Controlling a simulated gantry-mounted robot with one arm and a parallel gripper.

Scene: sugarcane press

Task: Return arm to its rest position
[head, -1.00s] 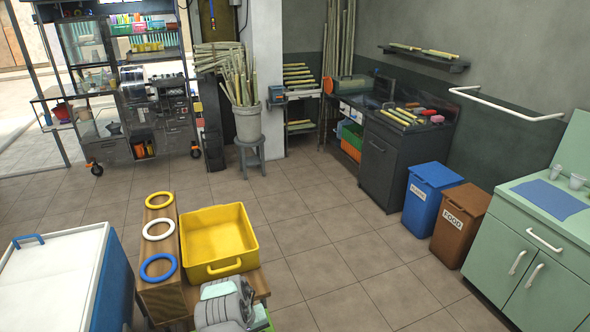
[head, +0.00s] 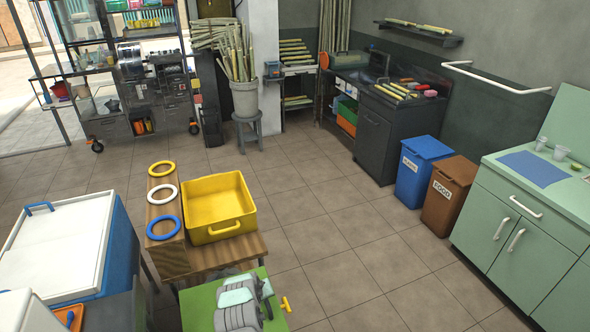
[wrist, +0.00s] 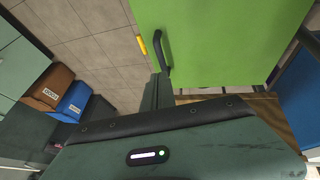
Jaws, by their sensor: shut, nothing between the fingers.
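My grey arm with pale green panels (head: 240,301) is folded low at the bottom of the head view, over a green surface. My gripper (head: 267,308) is at its right side there, small and partly hidden by the arm. It is shut and empty. In the wrist view, a dark housing with a small lit bar (wrist: 148,155) fills the bottom. A black curved piece (wrist: 162,54) stands out before the green surface; I cannot tell whether it is a finger.
The green surface (head: 205,310) has a yellow handle (head: 285,304) at its right edge. A yellow crate (head: 228,232) stands on a wooden table beyond, beside three rings. Blue (head: 418,180) and brown (head: 447,201) bins stand at right. The tiled floor between is clear.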

